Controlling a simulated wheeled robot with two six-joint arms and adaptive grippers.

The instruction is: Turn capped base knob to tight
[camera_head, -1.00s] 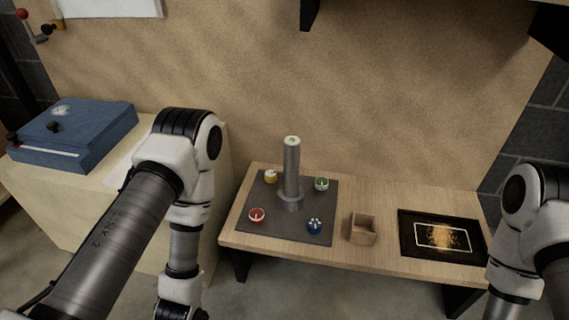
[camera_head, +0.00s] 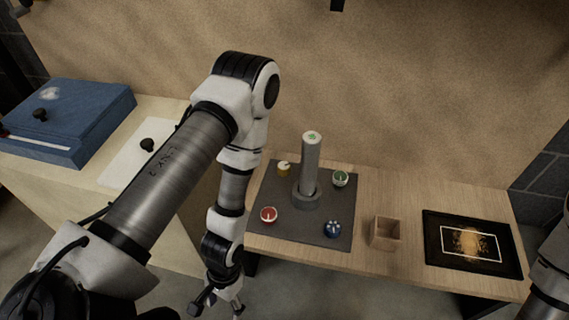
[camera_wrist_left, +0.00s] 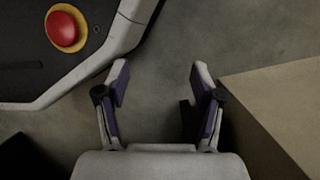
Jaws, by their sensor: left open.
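A grey post (camera_head: 311,165) with a pale cap marked in green (camera_head: 312,138) stands upright in a round grey base (camera_head: 306,199) on a dark mat (camera_head: 270,225). I cannot tell which is the capped base knob. My left gripper (camera_head: 217,306) hangs low in front of the table, open and empty, apart from these things. The left wrist view shows its spread fingers (camera_wrist_left: 160,82) over the floor. My right gripper is out of view.
A small wooden box (camera_head: 386,246) and a dark framed tray (camera_head: 430,258) lie right of the mat. A blue case (camera_head: 95,105) stands on the pale cabinet at left, near a black knob (camera_head: 147,145). In the left wrist view, a red button (camera_wrist_left: 62,29) is on my base.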

